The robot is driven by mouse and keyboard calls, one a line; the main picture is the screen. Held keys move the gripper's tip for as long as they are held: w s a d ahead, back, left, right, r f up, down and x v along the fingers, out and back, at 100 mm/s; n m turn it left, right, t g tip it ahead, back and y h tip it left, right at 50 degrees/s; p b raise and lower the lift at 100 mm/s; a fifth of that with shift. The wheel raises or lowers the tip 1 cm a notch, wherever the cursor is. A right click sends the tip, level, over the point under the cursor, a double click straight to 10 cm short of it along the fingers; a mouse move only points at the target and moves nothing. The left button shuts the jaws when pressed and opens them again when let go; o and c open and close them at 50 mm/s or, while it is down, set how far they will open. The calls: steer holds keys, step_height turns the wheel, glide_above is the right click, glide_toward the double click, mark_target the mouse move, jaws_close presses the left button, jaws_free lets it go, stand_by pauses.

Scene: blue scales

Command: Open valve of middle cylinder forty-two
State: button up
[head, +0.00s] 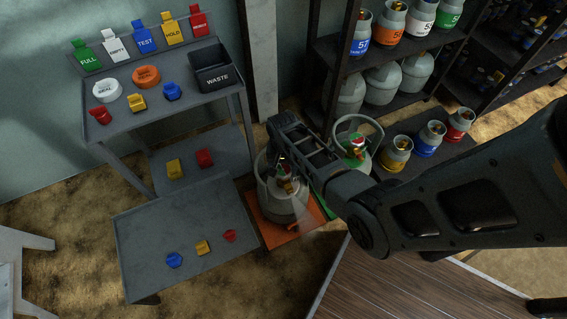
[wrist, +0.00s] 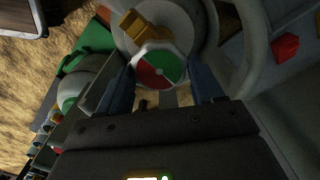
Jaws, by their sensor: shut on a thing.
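A grey gas cylinder (head: 286,206) stands upright on an orange platform (head: 273,234), below my gripper (head: 284,160) in the head view. In the wrist view, its round valve knob (wrist: 158,68) has red, green and white sections and sits between the two fingers of my gripper (wrist: 160,85). My gripper is shut on this knob. A yellow-brown valve fitting (wrist: 140,27) sticks out beyond the knob. A second grey cylinder (head: 352,163) with a similar red and green knob stands on a green platform to the right. I cannot read a forty-two on either cylinder.
A grey bench (head: 165,88) with tags, seals and a waste bin (head: 212,78) stands at the left. A low grey table (head: 185,222) holds small coloured pieces. Shelves of cylinders (head: 385,60) stand at the right. My arm covers much of the right side.

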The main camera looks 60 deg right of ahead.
mark_target(282, 169)
steer(key=n+p, duration=0.1)
steer(key=n, duration=0.3)
steer(key=shift+n, duration=0.4)
steer(key=n, duration=0.3)
steer(key=shift+w+a+n+p, duration=0.1)
steer(key=shift+a+n+p, duration=0.05)
steer(key=shift+n+p, duration=0.15)
steer(key=n, duration=0.4)
steer(key=shift+p, duration=0.3)
steer(key=n, duration=0.4)
steer(key=shift+a+n, duration=0.15)
steer(key=shift+n, duration=0.15)
steer(key=o, duration=1)
steer(key=shift+o, duration=0.2)
steer(key=shift+r+p, duration=1.65)
steer(key=shift+r, duration=2.25)
